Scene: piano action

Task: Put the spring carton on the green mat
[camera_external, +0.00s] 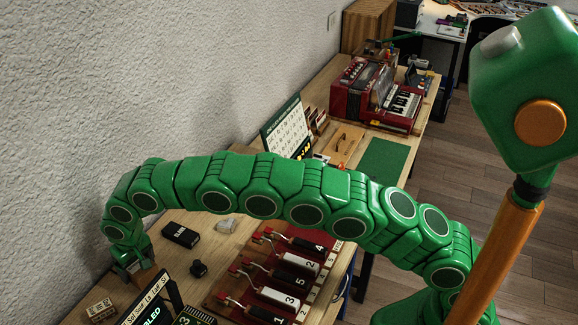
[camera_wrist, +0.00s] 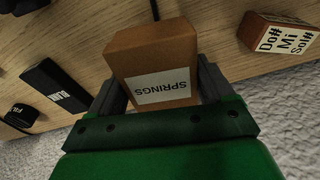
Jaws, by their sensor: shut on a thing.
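The spring carton (camera_wrist: 152,52) is a brown box with a white label reading SPRINGS, seen upside down in the wrist view. My gripper (camera_wrist: 158,88) is shut on it, one finger on each side. In the external view my gripper (camera_external: 134,268) is at the near left end of the bench by the wall, and only a small part of the carton (camera_external: 146,277) shows beside it. I cannot tell whether the carton touches the bench. The green mat (camera_external: 383,160) lies flat and bare on the far part of the bench, right of the wooden board.
A calendar (camera_external: 287,128), a wooden board (camera_external: 343,143) and a red accordion (camera_external: 380,95) stand around the mat. A labelled block (camera_wrist: 275,35) is near the carton.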

